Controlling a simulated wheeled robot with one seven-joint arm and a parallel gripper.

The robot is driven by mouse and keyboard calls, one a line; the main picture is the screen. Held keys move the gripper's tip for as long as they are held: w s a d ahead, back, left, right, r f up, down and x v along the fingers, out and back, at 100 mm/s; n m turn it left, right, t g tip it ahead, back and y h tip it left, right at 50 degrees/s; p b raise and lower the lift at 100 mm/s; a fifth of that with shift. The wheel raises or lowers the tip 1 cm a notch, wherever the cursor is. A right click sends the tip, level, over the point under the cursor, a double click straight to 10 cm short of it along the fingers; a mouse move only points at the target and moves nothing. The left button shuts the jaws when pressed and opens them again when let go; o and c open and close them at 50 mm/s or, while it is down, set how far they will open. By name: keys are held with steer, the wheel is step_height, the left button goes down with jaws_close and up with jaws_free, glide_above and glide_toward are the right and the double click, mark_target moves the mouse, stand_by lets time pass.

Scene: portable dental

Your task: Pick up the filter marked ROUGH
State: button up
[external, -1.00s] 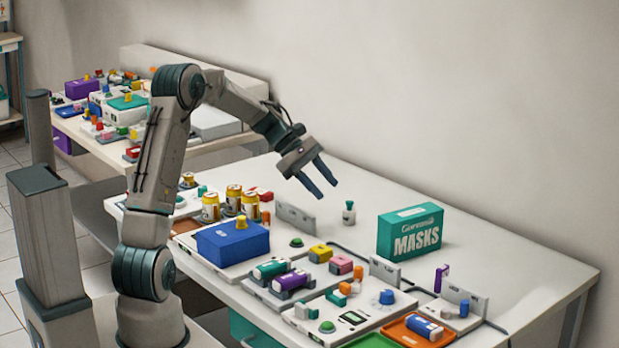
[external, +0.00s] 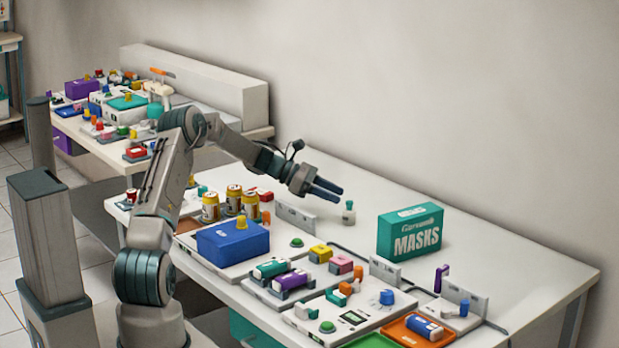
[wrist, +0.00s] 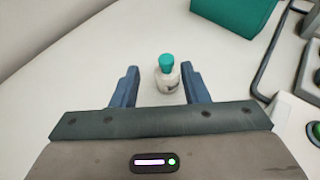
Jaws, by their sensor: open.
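No marking ROUGH can be read in either view, so I cannot tell which thing is that filter. Several small cylinders lie at the front of the bench: a teal one (external: 272,269) and a purple one (external: 290,281) in holders, and a blue one (external: 425,327) in an orange tray. My gripper (external: 337,193) is open and empty, above the back of the bench. A small white bottle with a teal cap (external: 348,212) stands upright just beyond its fingertips. In the wrist view the bottle (wrist: 168,80) shows between the fingers; its label is too small to read.
A green MASKS box (external: 410,232) stands to the right of the bottle. A low grey bracket (external: 296,216) is just in front of my gripper. A blue box (external: 232,243) and several yellow cans (external: 234,198) stand at left. The back right of the bench is clear.

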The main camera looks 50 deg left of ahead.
mark_target(350, 201)
steer(key=x, duration=0.5)
steer(key=shift+s+d+f, duration=0.15)
steer(key=shift+d, duration=0.3)
jaws_close()
